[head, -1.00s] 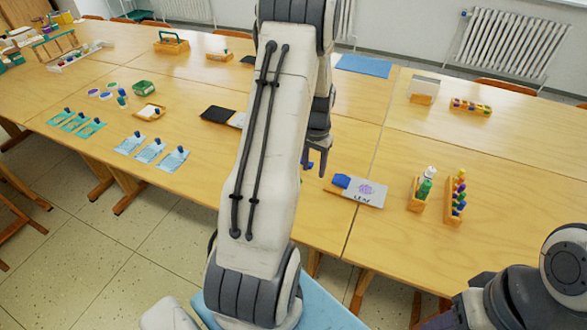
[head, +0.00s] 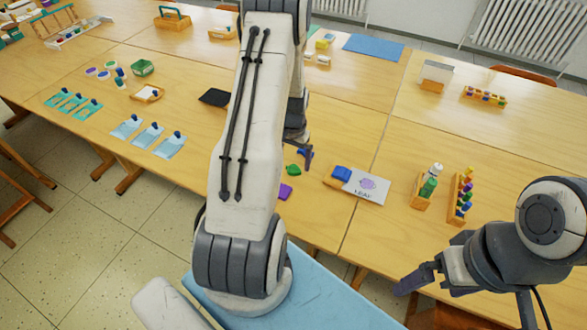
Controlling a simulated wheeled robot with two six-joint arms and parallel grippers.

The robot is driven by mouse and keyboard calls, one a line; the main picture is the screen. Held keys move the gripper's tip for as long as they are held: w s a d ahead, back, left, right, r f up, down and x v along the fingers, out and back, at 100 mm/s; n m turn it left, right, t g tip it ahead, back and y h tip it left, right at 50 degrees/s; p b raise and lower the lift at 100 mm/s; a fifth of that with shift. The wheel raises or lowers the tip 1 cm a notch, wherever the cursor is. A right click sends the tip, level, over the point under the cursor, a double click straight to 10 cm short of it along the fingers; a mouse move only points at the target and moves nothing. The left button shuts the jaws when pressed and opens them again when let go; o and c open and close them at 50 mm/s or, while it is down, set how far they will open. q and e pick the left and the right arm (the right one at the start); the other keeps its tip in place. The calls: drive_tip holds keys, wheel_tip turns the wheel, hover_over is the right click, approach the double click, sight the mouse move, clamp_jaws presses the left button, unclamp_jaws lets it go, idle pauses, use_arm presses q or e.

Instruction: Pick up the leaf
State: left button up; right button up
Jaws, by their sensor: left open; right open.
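A small green piece (head: 292,169), possibly the leaf, lies flat on the table just right of my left forearm. A purple piece (head: 285,192) lies nearer the front edge, partly behind that arm. A blue piece (head: 306,155) shows right by my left gripper (head: 303,146); I cannot tell whether they touch. My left gripper is open, pointing down, partly hidden by its own arm, just beyond the green piece. A white card (head: 368,185) with a purple picture and the word LEAF lies to the right. My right gripper (head: 408,284) is open and empty, off the table's front edge.
A blue block (head: 341,173) lies at the card's left side. Wooden holders with a green bottle (head: 429,187) and several coloured pegs (head: 463,195) stand to the right. A black pad (head: 214,97) lies left of my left arm. The table right of my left gripper is mostly clear.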

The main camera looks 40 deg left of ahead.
sight(294, 169)
use_arm(q)
drive_tip(key=shift+f, duration=1.45)
drive_tip(key=c, duration=1.3)
drive_tip(key=shift+r, duration=0.2)
